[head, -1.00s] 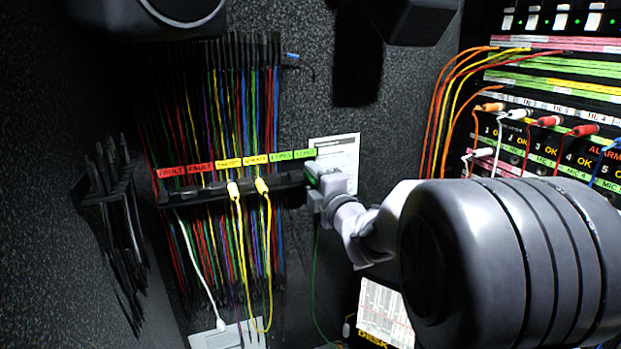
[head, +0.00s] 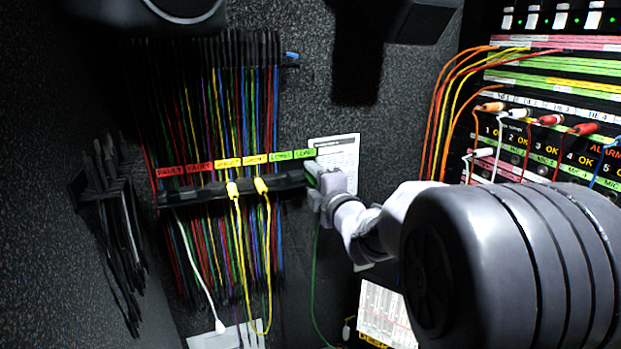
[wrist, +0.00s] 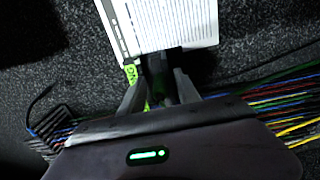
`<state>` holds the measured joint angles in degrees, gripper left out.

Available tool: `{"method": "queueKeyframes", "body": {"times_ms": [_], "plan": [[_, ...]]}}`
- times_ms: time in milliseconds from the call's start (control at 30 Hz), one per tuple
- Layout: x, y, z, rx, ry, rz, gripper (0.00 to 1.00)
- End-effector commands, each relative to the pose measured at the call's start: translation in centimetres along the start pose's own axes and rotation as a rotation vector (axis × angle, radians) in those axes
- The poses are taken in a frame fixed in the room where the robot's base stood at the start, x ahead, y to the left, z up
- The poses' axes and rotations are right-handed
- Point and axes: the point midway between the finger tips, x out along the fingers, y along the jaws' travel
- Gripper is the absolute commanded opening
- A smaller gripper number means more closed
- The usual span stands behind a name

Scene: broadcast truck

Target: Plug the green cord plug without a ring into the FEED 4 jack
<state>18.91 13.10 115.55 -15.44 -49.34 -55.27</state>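My gripper (head: 314,186) is at the right end of the cord rack (head: 215,194), beside the green tags. A green cord (head: 315,270) hangs down from just below it. The plug of this cord is hidden by my gripper, so I cannot see whether it has a ring. In the wrist view my gripper's fingers (wrist: 158,92) reach toward the rack end beside a green tag (wrist: 131,75). The space between them is dark, and their grip is unclear. The jack panel (head: 545,150) is at the right, partly behind my arm. No FEED 4 label is legible.
A white cord (head: 200,265) hangs further left. A printed sheet (head: 343,155) is on the wall behind my gripper. Orange and yellow cords (head: 437,115) loop beside the panel. A smaller rack (head: 105,185) is at far left.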

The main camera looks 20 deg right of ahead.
Motion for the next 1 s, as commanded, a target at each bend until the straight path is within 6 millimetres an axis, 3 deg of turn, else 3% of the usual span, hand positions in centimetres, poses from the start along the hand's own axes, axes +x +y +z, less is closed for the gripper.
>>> {"method": "queueKeyframes", "body": {"times_ms": [800,1000], "plan": [[-0.01,-0.05,0.0,0.0,0.0,0.0,0.39],[0.0,0.01,0.0,0.0,0.0,0.001,0.0]]}}
